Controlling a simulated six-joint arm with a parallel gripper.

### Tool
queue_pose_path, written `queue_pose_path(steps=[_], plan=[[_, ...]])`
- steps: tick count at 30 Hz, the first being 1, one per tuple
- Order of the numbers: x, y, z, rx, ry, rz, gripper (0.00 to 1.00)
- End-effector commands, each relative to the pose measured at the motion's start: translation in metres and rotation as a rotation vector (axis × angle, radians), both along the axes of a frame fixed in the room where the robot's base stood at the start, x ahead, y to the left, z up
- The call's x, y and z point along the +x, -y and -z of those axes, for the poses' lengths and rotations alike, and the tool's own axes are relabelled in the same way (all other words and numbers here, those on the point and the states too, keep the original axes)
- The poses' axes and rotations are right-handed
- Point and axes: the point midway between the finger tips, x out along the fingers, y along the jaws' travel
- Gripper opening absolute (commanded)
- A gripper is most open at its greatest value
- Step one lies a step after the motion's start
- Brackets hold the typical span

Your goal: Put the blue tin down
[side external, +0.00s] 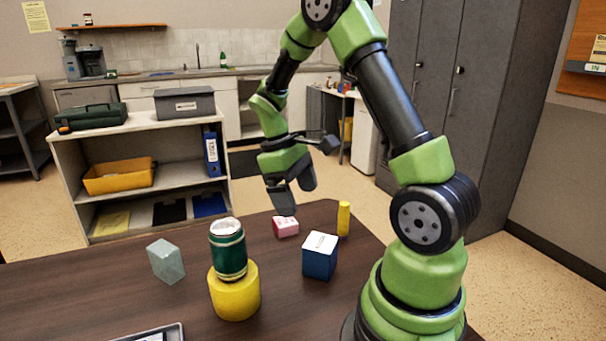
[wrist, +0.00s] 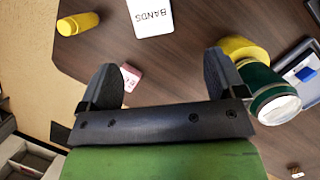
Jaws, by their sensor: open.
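The blue tin (side external: 319,262) is box-shaped with a white top and stands upright on the dark table, to the right of the pink box. In the wrist view its white top (wrist: 151,17), lettered BANDS, shows at the upper edge, beyond my fingertips. My gripper (side external: 294,196) hangs in the air above the table, behind and above the tin and apart from it. Its two fingers (wrist: 160,64) are spread in the wrist view, with nothing held between them.
A small pink box (side external: 286,227) lies below my gripper. A yellow cylinder (side external: 343,219) stands behind the tin. A green can (side external: 228,250) sits on a yellow round block (side external: 235,294). A grey-green block (side external: 166,262) stands left; a tray (side external: 168,333) lies at the front.

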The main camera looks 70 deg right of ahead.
Motion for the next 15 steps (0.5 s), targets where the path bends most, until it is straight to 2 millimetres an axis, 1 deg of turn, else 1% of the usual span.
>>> queue_pose_path(steps=[1,3,7,9,12,15], plan=[[0.003,-0.010,-0.017,-0.017,0.060,0.012,0.89],[0.004,-0.028,-0.040,-0.034,0.153,0.043,0.89],[-0.002,-0.065,-0.081,-0.038,0.344,0.111,0.89],[-0.010,-0.084,-0.099,-0.023,0.445,0.149,0.89],[-0.026,-0.109,-0.121,0.020,0.586,0.202,0.89],[-0.043,-0.131,-0.136,0.082,0.710,0.252,0.89]])
